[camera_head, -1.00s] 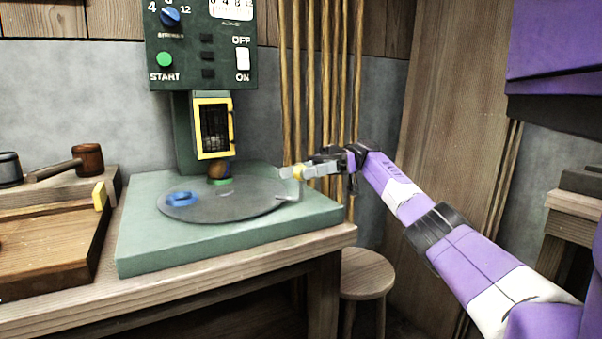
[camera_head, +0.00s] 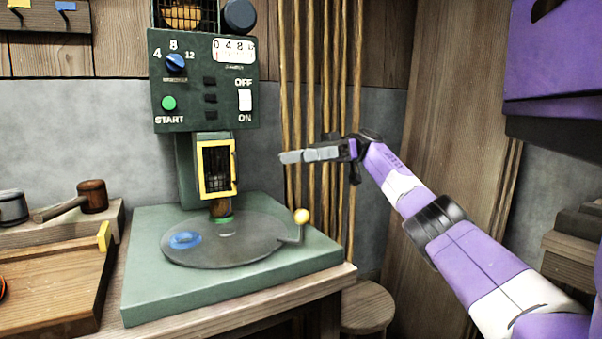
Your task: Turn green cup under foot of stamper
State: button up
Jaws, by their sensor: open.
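The green cup (camera_head: 223,219) shows as a small green rim at the back of the grey round turntable (camera_head: 215,253). The stamper's brown foot (camera_head: 219,207) comes down just above or behind it; I cannot tell if they line up or touch. A blue cup (camera_head: 185,240) sits on the turntable's left side.
The stamper's panel (camera_head: 203,80) carries a dial, a green start button and an ON/OFF switch. A yellow-framed guard (camera_head: 216,170) hangs above the turntable. A mallet (camera_head: 91,196) and wooden tray lie left. A stool (camera_head: 366,306) stands below right. Upright rods rise behind my gripper.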

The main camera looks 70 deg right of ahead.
notch_tip(320, 180, up, 7)
jog(key=p, duration=0.2)
jog(key=shift+f+p, duration=0.15)
jog(key=shift+p, duration=0.25)
